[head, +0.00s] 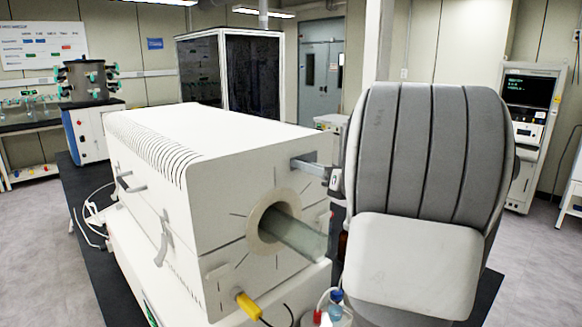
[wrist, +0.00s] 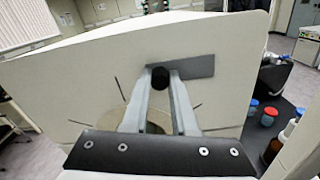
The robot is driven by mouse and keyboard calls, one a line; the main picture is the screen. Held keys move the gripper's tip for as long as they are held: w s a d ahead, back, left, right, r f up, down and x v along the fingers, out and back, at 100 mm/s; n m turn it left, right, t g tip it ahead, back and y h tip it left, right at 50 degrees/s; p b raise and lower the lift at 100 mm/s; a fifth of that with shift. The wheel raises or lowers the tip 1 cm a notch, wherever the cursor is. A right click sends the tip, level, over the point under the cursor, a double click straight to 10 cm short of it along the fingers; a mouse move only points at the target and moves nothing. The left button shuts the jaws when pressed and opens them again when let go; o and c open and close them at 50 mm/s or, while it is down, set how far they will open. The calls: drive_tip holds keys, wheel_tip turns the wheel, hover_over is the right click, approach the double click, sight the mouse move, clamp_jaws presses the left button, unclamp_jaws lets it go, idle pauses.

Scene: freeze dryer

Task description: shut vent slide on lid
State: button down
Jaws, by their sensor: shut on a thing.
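The vent slide (head: 303,161) is a flat grey plate high on the end face of the white furnace lid (head: 240,150). In the wrist view the slide (wrist: 196,67) reaches to the right from a black knob (wrist: 160,77). My gripper (wrist: 160,84) has its two fingers closed around this knob, at the slide's left end in that view. Any vent opening behind the slide is hidden.
Below the slide, a glass tube (head: 295,238) sticks out of a round collar (head: 262,222) in the end face. A yellow-handled part (head: 248,305) projects low down. Bottles with blue and red caps (wrist: 268,116) stand on the dark bench at the right of the wrist view.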

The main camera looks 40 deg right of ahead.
drive_tip(key=shift+d, duration=0.2)
drive_tip(key=c, duration=0.7)
unclamp_jaws()
drive_tip(key=shift+d, duration=0.1)
drive_tip(key=shift+s, duration=0.15)
drive_tip(key=s, duration=0.5)
drive_tip(key=s+b, duration=0.1)
drive_tip(key=s, duration=0.5)
drive_tip(key=s+d+b, duration=0.1)
drive_tip(key=s, duration=0.5)
drive_tip(key=shift+s+d, duration=0.1)
